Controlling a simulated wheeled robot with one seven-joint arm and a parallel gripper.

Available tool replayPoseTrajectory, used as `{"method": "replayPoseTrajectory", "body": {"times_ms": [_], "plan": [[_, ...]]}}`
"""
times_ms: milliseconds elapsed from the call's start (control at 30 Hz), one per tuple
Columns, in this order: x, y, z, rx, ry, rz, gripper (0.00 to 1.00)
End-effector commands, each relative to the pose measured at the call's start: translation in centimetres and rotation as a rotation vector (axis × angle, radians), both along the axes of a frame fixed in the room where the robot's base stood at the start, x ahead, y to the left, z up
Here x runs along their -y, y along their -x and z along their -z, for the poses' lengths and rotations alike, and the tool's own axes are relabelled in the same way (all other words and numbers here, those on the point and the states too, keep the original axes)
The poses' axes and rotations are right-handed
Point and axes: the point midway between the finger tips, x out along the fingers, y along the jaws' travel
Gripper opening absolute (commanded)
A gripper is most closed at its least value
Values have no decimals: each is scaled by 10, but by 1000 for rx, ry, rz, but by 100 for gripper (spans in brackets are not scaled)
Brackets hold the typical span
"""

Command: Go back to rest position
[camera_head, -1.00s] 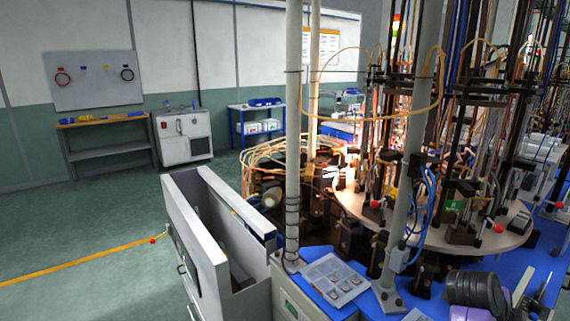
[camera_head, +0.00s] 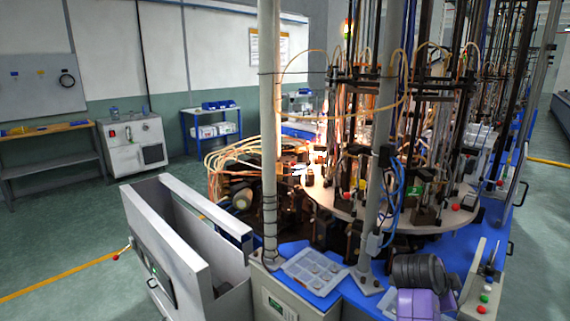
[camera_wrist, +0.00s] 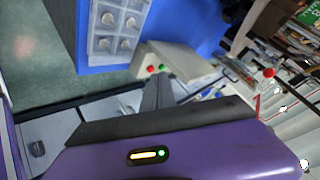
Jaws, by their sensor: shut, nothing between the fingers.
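My gripper (camera_wrist: 158,92) shows in the wrist view as narrow dark grey fingers beyond the purple wrist housing. It is shut and empty. In the head view, only part of my black and purple arm shows at the bottom right; the fingers cannot be made out there. A clear compartment tray (camera_head: 312,270) with small pieces lies on the blue worktop (camera_head: 295,247), left of my arm. The tray also shows in the wrist view (camera_wrist: 119,32), above and left of the fingers and apart from them.
A round machine table (camera_head: 385,205) with flames, tubes and rods stands behind the worktop. A grey upright post (camera_head: 380,160) rises near my arm. A control box (camera_head: 484,290) with buttons is at the right.

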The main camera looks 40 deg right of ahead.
Motion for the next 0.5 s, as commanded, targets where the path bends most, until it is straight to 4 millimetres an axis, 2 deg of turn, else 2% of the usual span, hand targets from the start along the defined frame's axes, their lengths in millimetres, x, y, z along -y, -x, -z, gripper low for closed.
{"method": "replayPoseTrajectory", "body": {"times_ms": [200,300,433,500], "plan": [[13,-33,-30,-45,123,-212,0],[13,-49,-43,-91,201,-337,0],[2,-74,-57,-175,332,-534,0],[-14,-90,-63,-235,420,-665,0]]}}
